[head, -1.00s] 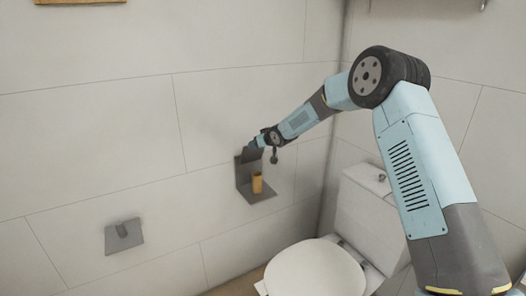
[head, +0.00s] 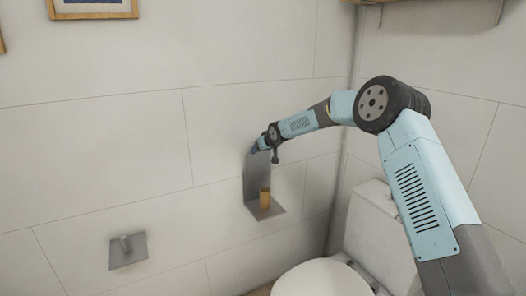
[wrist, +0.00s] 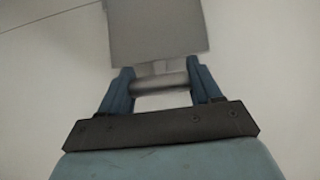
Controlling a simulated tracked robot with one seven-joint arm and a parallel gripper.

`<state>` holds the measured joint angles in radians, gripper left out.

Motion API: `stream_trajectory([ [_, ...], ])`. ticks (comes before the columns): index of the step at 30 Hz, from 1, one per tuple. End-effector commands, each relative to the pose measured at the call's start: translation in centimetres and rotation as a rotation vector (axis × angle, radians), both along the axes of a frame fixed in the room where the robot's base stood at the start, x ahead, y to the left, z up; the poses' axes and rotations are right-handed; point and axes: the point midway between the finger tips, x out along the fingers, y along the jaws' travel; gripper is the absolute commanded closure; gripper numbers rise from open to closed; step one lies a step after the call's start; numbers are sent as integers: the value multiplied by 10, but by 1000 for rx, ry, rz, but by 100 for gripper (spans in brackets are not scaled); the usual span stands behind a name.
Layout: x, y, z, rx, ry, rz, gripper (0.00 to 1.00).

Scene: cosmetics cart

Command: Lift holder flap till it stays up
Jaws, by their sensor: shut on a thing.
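The grey metal holder (head: 268,213) is fixed to the tiled wall, left of the toilet. A brown roll (head: 265,198) stands out above its bottom plate. The grey flap (head: 256,172) stands nearly upright close to the wall, above the roll. My gripper (head: 254,150) is at the flap's upper edge. In the wrist view, my gripper's two blue fingers (wrist: 160,78) are at the near edge of the flap (wrist: 158,32), with a grey bar between them. The gripper is shut on the flap; the exact contact is hard to see.
The white toilet (head: 325,278) stands at the lower right, near the wall corner. A second grey wall fitting (head: 128,251) is at the lower left. A framed picture (head: 92,8) and a shelf (head: 425,8) are higher up.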

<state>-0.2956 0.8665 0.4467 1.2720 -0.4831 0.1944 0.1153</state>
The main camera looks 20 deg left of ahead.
Motion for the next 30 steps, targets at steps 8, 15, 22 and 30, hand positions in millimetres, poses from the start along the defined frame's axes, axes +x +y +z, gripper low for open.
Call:
stream_trajectory([
  [8,3,-2,1,1,-4,-4,91],
  [15,3,-2,1,1,-3,-4,32],
  [22,2,-1,0,1,-2,-2,11],
  [30,1,-1,1,1,-1,-1,11],
])
